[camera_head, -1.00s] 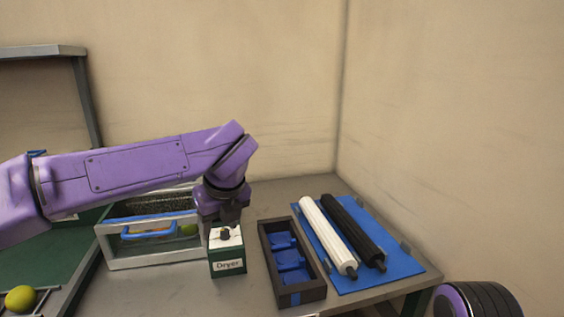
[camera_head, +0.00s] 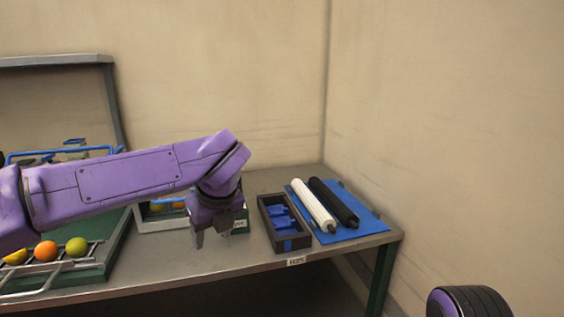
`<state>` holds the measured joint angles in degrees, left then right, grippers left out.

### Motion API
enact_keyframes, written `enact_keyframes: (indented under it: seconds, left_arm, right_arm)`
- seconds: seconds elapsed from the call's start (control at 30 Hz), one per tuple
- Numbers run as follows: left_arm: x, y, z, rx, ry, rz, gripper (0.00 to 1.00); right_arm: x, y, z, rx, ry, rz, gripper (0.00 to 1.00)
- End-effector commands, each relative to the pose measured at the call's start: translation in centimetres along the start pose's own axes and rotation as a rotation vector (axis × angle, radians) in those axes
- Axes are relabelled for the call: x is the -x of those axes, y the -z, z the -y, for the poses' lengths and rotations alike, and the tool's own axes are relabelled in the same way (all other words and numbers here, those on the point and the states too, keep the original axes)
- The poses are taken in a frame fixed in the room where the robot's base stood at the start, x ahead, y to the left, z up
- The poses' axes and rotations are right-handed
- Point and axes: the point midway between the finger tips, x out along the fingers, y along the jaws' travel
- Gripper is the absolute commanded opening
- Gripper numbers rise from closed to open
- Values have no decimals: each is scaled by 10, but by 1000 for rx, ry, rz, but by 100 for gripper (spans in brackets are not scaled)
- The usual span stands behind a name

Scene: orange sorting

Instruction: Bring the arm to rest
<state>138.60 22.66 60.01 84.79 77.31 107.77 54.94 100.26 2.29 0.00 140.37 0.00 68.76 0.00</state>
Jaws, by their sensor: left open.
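My left arm comes in from the left, purple, and reaches across the table. My left gripper (camera_head: 213,240) points down with its fingers apart and nothing between them. My right gripper is not in view; a black and purple rounded part of my body shows at the lower right.
A grey table (camera_head: 265,260) has a black tray with blue inserts (camera_head: 300,240) and a blue mat (camera_head: 372,228) with white (camera_head: 311,204) and black (camera_head: 333,202) rollers. A rack (camera_head: 95,262) with several fruits is at left. A glass-sided bin (camera_head: 150,222) is behind my arm.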

Motion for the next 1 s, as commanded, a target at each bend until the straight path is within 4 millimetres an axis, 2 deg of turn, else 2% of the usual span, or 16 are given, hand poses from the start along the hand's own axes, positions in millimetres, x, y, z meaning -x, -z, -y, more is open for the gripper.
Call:
enact_keyframes:
  seconds: [0.07,0.27,0.37,0.47,0.63,0.77,0.87,0.9,0.97,1.0]
  left_arm:
    - [0,0,0,-18,0,0,54]
    - [-4,-15,11,-250,31,132,54]
    - [-16,-24,12,-403,4,239,54]
    - [-38,-28,13,-603,-61,355,54]
    - [-102,-18,9,-1041,-228,513,54]
    - [-161,8,-1,-1422,-351,573,54]
    - [-216,45,-20,-1776,-432,581,54]
    - [-241,66,-33,-1938,-455,571,54]
    - [-275,100,-57,-2184,-468,545,54]
    - [-296,124,-76,-2339,-463,519,54]
  right_arm:
    - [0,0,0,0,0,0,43]
    - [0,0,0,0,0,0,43]
    - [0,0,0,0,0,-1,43]
    - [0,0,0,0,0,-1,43]
    - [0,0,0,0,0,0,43]
    - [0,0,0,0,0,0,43]
    - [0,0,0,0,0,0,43]
    - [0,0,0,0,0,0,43]
    - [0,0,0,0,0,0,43]
    - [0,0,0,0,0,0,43]
